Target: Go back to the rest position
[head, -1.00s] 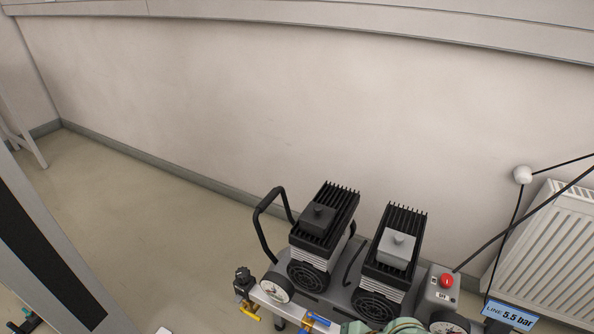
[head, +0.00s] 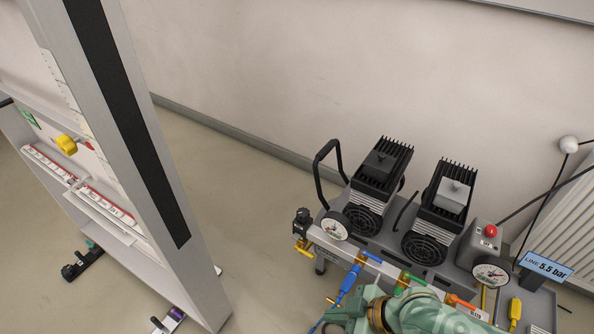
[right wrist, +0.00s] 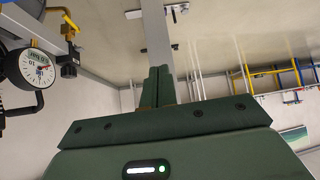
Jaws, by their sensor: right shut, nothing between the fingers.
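My right gripper (right wrist: 157,88) shows in the right wrist view, its two green fingers closed together with nothing between them. My left gripper is in neither view.
A twin-motor compressor (head: 372,235) with gauges, coloured valves and a red button (head: 491,231) stands close beyond my right arm. A tall grey frame (head: 150,170) rises at the left. A radiator (head: 572,215) is on the right wall.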

